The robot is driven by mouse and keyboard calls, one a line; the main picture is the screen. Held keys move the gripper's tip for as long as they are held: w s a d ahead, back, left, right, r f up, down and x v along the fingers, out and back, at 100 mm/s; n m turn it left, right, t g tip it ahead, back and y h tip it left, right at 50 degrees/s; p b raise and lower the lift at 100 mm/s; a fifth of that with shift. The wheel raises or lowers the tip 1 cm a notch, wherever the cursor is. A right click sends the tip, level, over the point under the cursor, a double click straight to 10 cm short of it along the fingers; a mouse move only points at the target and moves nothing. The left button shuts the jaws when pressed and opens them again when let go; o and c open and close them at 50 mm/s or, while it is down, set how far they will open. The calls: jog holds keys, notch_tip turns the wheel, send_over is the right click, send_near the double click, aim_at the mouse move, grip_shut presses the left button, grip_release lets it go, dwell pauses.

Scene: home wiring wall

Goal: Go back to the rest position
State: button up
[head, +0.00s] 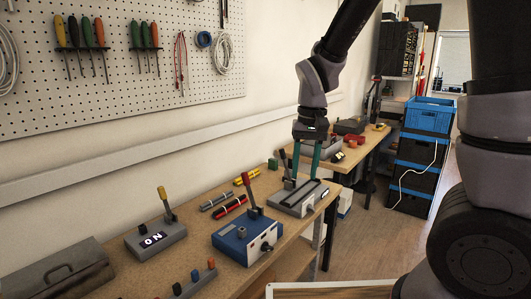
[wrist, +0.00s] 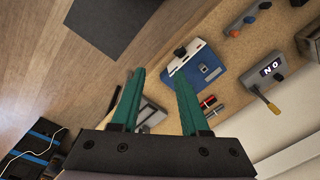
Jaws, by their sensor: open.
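My gripper (head: 307,160) has two green fingers. It hangs above the right end of the wooden workbench (head: 105,257), over a grey device with a lever (head: 299,197). In the wrist view my gripper (wrist: 160,84) shows its fingers spread wide with nothing between them. The grey device shows in part behind the left finger in the wrist view (wrist: 152,113). I cannot tell whether the fingers touch its lever.
A grey toolbox (head: 60,275) sits front left. Blue and black crates (head: 417,150) stack at the right. Floor (head: 365,245) is free between.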

jog(key=s+d+r+m+t, duration=0.2)
jog(key=s+d+r+t, duration=0.1)
jog(key=d+r, duration=0.4)
jog(key=s+d+r+m+t+y, duration=0.1)
jog(key=s+d+r+t, duration=0.3)
jog(key=r, duration=0.8)
jog(key=s+d+m, duration=0.1)
jog(key=s+d, duration=0.1)
jog(key=d, duration=0.2)
jog(key=shift+w+a, duration=0.1)
